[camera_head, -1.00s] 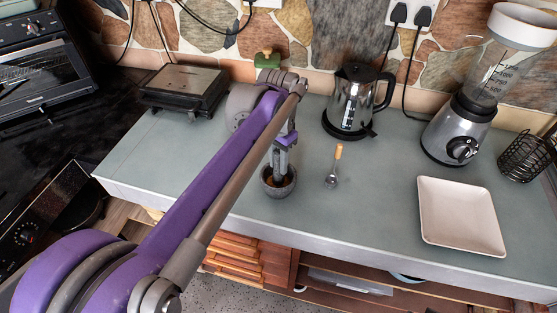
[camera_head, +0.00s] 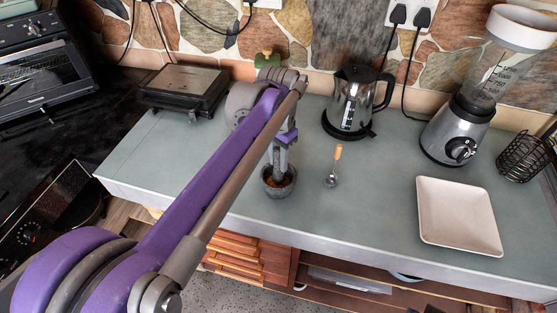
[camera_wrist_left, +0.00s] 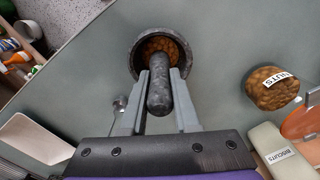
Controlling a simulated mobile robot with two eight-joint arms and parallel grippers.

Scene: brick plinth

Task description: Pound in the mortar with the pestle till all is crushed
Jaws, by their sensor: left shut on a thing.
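The dark stone mortar (camera_head: 279,190) stands on the counter near its front edge. It also shows in the left wrist view (camera_wrist_left: 134,62), with brown nut-like contents (camera_wrist_left: 166,49) inside. My left gripper (camera_head: 281,166) is above the mortar, shut on the dark pestle (camera_wrist_left: 160,92). The pestle's lower end reaches into the mortar over the contents. Whether it touches them I cannot tell. How far the contents are crushed is not clear. My right gripper is in neither view.
A spoon (camera_head: 333,168) lies right of the mortar. A kettle (camera_head: 352,98), blender (camera_head: 457,135) and white plate (camera_head: 458,216) stand further right. A grill (camera_head: 184,88) is at the back left. A NUTS jar (camera_wrist_left: 270,90) is near the mortar in the wrist view.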

